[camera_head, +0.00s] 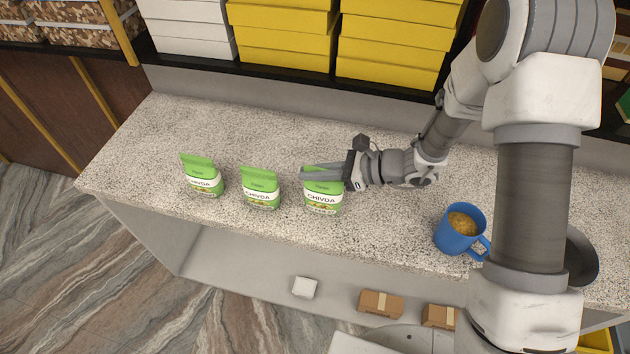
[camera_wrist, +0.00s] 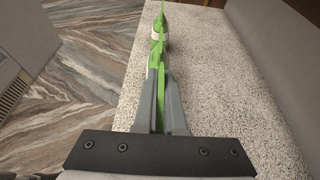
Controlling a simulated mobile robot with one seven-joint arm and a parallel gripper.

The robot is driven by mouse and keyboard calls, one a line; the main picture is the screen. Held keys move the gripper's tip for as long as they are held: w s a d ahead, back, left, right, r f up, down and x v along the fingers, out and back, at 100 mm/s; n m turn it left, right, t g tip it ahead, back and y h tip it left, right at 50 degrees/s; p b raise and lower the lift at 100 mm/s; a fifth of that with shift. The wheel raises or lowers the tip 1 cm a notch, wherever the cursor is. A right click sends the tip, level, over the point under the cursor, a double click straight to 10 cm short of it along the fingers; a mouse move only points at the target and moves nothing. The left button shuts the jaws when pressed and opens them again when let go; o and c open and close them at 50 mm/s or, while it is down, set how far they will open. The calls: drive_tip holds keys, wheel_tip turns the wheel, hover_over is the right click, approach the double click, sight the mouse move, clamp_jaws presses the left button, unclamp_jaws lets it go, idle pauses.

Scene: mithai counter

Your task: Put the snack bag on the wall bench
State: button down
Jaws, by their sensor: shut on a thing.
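Three green and white snack bags labelled CHIVDA stand in a row on the speckled stone bench (camera_head: 130,150) along the wall. The left bag (camera_head: 203,177) and the middle bag (camera_head: 261,189) stand free. My gripper (camera_head: 308,173) reaches in from the right and is shut on the top of the right bag (camera_head: 322,203). In the wrist view the held bag (camera_wrist: 161,90) is a thin green edge between my fingers (camera_wrist: 160,85). Another bag (camera_wrist: 158,33) stands beyond it. The held bag looks upright; I cannot tell whether its base touches the bench.
A blue mug (camera_head: 455,232) with brown contents stands on the bench at the right, near a dark bowl (camera_head: 582,258). Yellow boxes (camera_head: 390,65) and white boxes (camera_head: 195,35) fill the shelf behind. Small brown boxes (camera_head: 380,303) sit below. The bench's left end is clear.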

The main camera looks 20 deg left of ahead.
sight(312, 184)
drive_tip(key=shift+f, duration=2.1)
drive_tip(key=shift+f, duration=0.15)
drive_tip(key=c, duration=1)
unclamp_jaws()
drive_tip(key=b+v, duration=0.1)
drive_tip(key=v, duration=1.1)
drive_tip(key=shift+r, duration=0.3)
